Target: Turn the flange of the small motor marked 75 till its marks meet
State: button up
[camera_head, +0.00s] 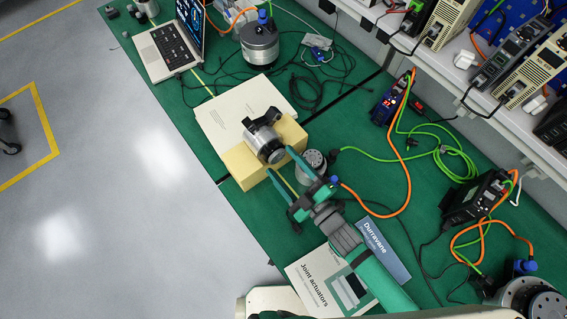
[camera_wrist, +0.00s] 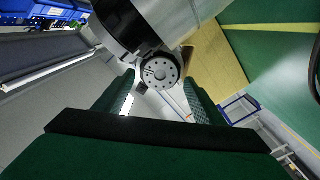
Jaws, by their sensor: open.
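A small silver and black motor (camera_head: 263,141) lies on its side on a yellow block (camera_head: 238,165), its flange end towards my gripper. In the wrist view its round grey flange (camera_wrist: 160,72) with a ring of holes sits just beyond and between my finger pads. A dark mark shows on the flange face; the number 75 is not readable. My gripper (camera_head: 281,176) is open, its green fingers pointing at the flange, and it appears apart from it. A second small motor (camera_head: 313,162) stands upright on the bench, right beside my gripper.
A "Joint actuators" booklet (camera_head: 308,285) and a Durravane box (camera_head: 384,246) lie near my arm. Orange and green cables (camera_head: 410,180) run on the right. A larger motor (camera_head: 260,45) and a laptop (camera_head: 170,42) stand at the back.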

jog(key=shift+w+a, duration=0.1)
jog(key=shift+w, duration=0.15)
jog(key=c, duration=1.1)
jog(key=shift+o, duration=0.2)
jog(key=shift+m, duration=0.3)
jog(key=m, duration=0.4)
jog(key=shift+r, duration=0.1)
jog(key=shift+m, duration=2.1)
